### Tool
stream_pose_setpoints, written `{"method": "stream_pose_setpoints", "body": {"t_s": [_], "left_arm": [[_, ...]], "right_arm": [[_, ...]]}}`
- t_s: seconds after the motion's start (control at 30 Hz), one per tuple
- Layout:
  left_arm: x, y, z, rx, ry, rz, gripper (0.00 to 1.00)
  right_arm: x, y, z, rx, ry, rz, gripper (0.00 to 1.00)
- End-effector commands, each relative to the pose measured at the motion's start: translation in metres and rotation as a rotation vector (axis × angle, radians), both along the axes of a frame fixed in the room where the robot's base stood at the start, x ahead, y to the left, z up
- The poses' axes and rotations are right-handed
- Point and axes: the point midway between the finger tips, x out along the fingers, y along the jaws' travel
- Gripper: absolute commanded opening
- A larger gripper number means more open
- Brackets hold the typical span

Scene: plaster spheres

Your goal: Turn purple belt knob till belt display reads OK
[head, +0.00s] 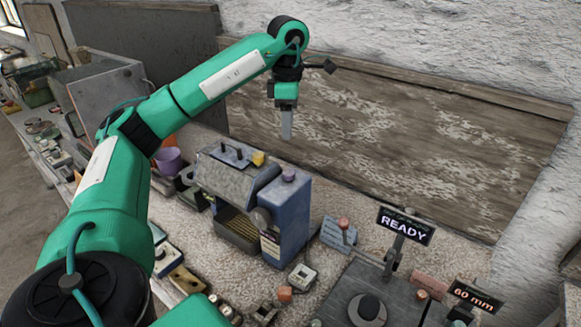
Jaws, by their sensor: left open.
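A purple knob (289,175) sits on top of a blue-grey box machine (290,215) in the middle of the view. My left gripper (286,132) hangs pointing down above and slightly behind the knob in the picture, apart from it. It is open and holds nothing that I can see; its fingers overlap from this side. A dark display reading READY (405,225) stands on a post to the right. Another display reads 60 mm (475,296) at the lower right. No display reading OK shows. My right gripper is out of view.
A yellow knob (258,158) and a black handle are on the machine's grey left part. A salmon-topped button post (343,224) stands to its right. A grey plate with a black round knob (367,307) is at lower right. A wooden board (400,150) backs the bench.

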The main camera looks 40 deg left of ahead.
Motion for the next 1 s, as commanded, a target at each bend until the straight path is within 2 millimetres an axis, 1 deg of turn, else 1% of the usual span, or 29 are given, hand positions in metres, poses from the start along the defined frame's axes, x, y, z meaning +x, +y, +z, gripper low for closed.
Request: {"method": "stream_pose_setpoints", "body": {"t_s": [0.17,0.3,0.53,0.6,0.8,1.0], "left_arm": [[0.000,-0.001,-0.015,-0.001,0.003,-0.001,0.52],[0.000,-0.001,-0.031,-0.003,0.003,-0.001,0.52],[0.000,-0.001,-0.058,-0.002,0.004,-0.001,0.52],[-0.001,0.000,-0.068,-0.001,0.006,0.000,0.52],[-0.001,-0.001,-0.105,-0.002,0.004,0.000,0.52],[0.000,-0.001,-0.129,-0.002,0.001,-0.001,0.52]], "right_arm": [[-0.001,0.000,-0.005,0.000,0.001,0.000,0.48],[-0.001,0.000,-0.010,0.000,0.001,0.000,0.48],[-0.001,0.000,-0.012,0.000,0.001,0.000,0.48],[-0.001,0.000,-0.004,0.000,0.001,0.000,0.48],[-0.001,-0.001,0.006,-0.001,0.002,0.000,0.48],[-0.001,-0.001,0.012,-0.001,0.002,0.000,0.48]]}}
